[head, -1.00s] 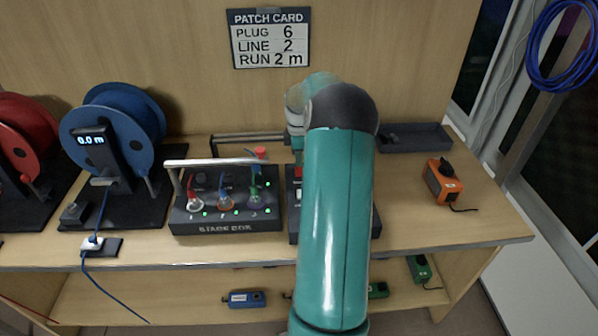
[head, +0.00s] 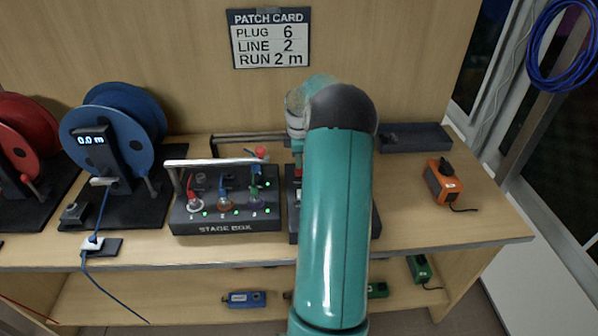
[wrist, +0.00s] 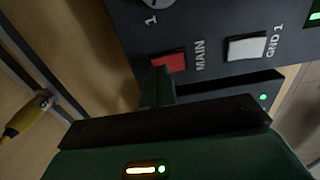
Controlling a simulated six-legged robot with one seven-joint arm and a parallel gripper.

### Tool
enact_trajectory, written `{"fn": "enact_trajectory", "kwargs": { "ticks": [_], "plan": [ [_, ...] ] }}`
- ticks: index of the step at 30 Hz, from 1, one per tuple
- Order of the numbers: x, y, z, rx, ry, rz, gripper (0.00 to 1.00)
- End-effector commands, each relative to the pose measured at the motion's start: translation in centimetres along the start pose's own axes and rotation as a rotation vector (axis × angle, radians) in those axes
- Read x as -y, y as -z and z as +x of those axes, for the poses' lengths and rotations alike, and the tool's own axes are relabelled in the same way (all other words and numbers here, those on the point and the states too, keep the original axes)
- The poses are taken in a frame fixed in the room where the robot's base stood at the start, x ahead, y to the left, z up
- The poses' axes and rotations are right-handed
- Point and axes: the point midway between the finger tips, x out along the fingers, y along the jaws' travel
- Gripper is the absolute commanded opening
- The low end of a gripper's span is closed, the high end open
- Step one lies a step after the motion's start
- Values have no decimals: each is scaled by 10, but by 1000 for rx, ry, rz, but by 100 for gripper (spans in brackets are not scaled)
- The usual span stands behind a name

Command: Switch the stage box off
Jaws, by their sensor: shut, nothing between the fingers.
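The stage box (head: 225,228) is a dark box on the bench, left of my arm, with coloured plugs, a pale bar and several green lights. Right of it stands a second dark unit, mostly hidden by my arm. In the wrist view, a dark panel (wrist: 215,22) carries a red switch (wrist: 170,62) beside the word MAIN and a white switch (wrist: 247,47) marked GND 1. My gripper (wrist: 164,88) is shut and empty. Its tip lies right at the red switch's edge in the picture; I cannot tell whether it touches. In the head view my arm hides most of the gripper.
A blue cable reel (head: 125,120) reading 0.0 m and a red reel (head: 22,140) stand at the left. An orange box (head: 441,184) sits on the right, in front of a dark tray (head: 415,137). A patch card (head: 269,39) hangs on the wall. Blue and green boxes lie below.

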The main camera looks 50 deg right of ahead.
Motion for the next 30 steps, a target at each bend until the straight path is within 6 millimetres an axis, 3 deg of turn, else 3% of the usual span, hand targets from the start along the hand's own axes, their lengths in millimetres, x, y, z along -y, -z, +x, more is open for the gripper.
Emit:
{"fn": "enact_trajectory", "kwargs": {
  "ticks": [20, 30],
  "plan": [
    [0, 0, 10, 0, 1, 0, 0],
    [0, 0, -8, 0, -1, 1, 0]
  ]
}}
